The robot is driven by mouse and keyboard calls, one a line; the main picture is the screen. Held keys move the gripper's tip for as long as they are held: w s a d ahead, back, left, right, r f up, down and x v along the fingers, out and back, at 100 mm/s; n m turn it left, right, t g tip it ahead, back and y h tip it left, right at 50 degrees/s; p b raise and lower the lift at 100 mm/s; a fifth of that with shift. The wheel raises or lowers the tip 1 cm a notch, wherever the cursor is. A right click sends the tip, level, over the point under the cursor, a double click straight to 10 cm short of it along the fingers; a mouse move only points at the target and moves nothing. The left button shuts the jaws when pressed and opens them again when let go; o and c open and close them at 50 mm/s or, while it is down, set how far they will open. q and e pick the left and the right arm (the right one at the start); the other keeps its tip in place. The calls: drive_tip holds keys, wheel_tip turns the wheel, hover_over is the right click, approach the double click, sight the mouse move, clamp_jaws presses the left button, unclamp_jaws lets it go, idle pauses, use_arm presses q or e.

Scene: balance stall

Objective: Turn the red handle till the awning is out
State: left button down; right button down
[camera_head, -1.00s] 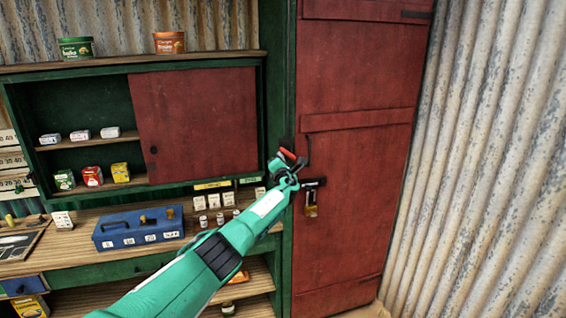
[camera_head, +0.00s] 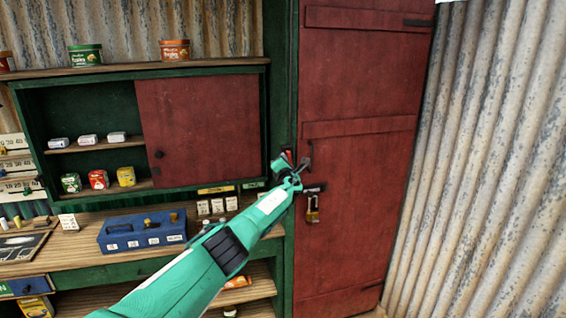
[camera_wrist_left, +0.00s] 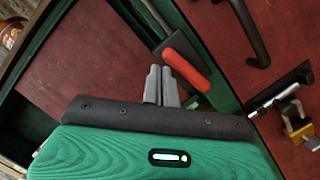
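The red handle (camera_head: 287,154) is on a grey crank at the green post beside the red door. In the left wrist view the red grip (camera_wrist_left: 188,69) lies aslant, just beyond my fingertips. My left gripper (camera_head: 292,178) is at the crank, partly covering it in the head view. In the left wrist view its two grey fingers (camera_wrist_left: 161,84) are together, with nothing seen between them. Their tips are close to one end of the red grip; I cannot tell whether they touch it. My right gripper and the awning are not in view.
The red door (camera_head: 355,210) has a black pull handle and a brass padlock (camera_head: 312,209) close to my gripper. To the left are a counter with a blue box (camera_head: 142,232) and a cabinet with a red sliding panel (camera_head: 200,125). Corrugated metal (camera_head: 480,160) stands at right.

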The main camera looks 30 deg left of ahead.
use_arm(q)
drive_tip(key=shift+w+d+r, duration=0.35)
drive_tip(key=shift+w+r, duration=0.05)
drive_tip(key=shift+r, duration=0.15)
drive_tip(key=shift+w+d+r+b, duration=0.2)
drive_tip(key=shift+w+d+b, duration=0.05)
drive_tip(key=shift+b, duration=0.25)
idle(0.5)
